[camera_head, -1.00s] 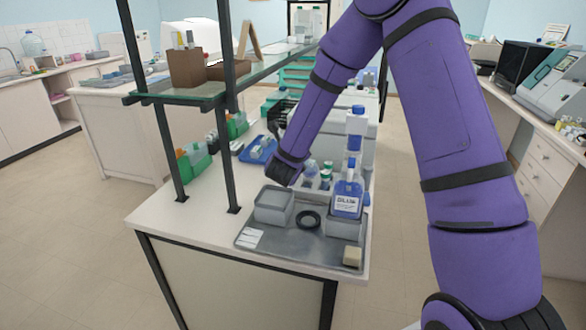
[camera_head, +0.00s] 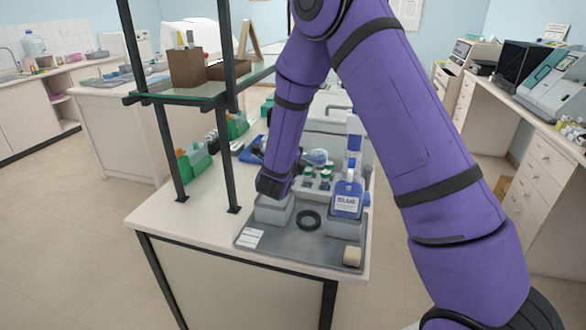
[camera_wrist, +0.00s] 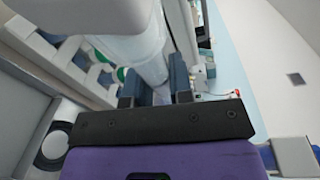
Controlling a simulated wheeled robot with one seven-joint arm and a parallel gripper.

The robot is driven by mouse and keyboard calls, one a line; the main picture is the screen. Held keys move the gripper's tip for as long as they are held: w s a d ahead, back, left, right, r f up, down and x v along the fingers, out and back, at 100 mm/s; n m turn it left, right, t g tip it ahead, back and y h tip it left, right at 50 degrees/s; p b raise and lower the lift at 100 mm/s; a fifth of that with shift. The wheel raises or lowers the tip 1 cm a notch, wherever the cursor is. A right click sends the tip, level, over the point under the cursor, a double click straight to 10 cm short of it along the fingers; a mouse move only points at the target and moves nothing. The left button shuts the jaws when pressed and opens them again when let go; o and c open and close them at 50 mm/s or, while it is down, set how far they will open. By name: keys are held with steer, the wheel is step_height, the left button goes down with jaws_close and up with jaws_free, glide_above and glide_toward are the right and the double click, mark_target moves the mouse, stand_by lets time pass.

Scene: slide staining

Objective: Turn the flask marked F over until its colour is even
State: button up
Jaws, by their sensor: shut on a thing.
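My gripper (camera_wrist: 156,88) is shut on a clear, pale flask (camera_wrist: 138,48) in the wrist view. The flask's neck lies between the two dark blue fingers and its wide body extends away from them. In the head view a pale, bluish clear flask (camera_head: 316,157) shows tilted on its side, above the bottles, just right of my dark wrist. The fingers are hidden there behind my wrist. No letter F can be read on it. Whether its colour is even cannot be told.
A grey tray (camera_head: 285,243) holds a grey box (camera_head: 272,212), a black ring (camera_head: 309,220) and a bottle labelled BLUE (camera_head: 347,198). Green-capped bottles (camera_head: 326,174) stand close below the flask. A dark shelf post (camera_head: 224,160) stands to the left.

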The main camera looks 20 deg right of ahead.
steer(key=n+t, duration=0.1)
steer(key=n, duration=0.1)
steer(key=n+h, duration=0.1)
steer(key=n, duration=0.2)
steer(key=shift+t, duration=0.4)
steer(key=shift+a+n+t+h, duration=0.1)
steer(key=shift+n+t+h, duration=0.2)
steer(key=shift+n, duration=0.8)
steer(key=n+t, duration=0.1)
steer(key=n, duration=0.1)
steer(key=shift+n, duration=0.4)
